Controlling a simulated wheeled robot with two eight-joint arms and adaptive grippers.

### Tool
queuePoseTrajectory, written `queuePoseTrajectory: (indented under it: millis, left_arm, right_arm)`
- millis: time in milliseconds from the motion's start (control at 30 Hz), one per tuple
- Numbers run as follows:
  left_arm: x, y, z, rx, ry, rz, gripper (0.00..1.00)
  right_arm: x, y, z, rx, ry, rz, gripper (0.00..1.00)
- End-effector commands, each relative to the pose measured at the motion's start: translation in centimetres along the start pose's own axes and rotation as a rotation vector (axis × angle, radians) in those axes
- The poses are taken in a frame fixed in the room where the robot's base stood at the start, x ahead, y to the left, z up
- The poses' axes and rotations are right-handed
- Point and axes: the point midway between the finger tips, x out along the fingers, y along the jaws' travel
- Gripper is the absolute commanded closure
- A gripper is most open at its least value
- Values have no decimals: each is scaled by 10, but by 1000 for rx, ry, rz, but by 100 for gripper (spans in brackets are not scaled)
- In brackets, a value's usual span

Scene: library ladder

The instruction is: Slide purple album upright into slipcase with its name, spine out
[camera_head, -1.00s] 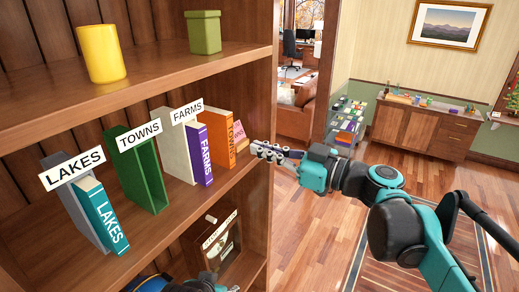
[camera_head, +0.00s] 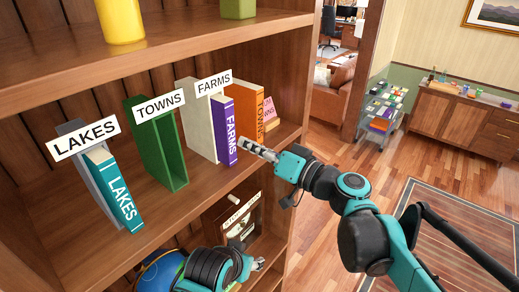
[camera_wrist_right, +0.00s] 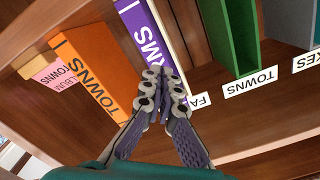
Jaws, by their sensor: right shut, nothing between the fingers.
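The purple album (camera_head: 225,134) stands upright on the shelf with its FARMS spine facing out. It is at the cream slipcase (camera_head: 197,128) labelled FARMS and sticks out in front of it; how deep it sits inside is hidden. My right gripper (camera_head: 246,143) is shut and empty, with its tips close in front of the purple spine. In the right wrist view the fingertips (camera_wrist_right: 165,92) overlap the spine of the purple album (camera_wrist_right: 150,38); contact is unclear. My left gripper (camera_head: 259,264) is low, near the lower shelf, too small to read.
The teal LAKES album (camera_head: 118,193) sticks out of the grey slipcase (camera_head: 74,128). The green TOWNS slipcase (camera_head: 170,150) looks empty. An orange TOWNS album (camera_head: 245,105) and a pink item (camera_head: 270,113) stand right of the purple album. A framed picture (camera_head: 237,222) is below.

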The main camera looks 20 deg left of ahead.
Motion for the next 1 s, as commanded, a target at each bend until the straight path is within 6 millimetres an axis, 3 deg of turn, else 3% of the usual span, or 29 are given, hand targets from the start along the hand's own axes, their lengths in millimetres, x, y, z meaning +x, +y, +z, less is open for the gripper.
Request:
queuePoseTrajectory:
  millis: [300, 1000]
  left_arm:
    - [2, 0, 1, 0, 0, 0, 51]
    - [3, 0, 2, 0, 0, 0, 51]
  right_arm:
    - [23, 0, 0, -2, 0, 0, 100]
    - [29, 0, 0, -2, 1, 0, 100]
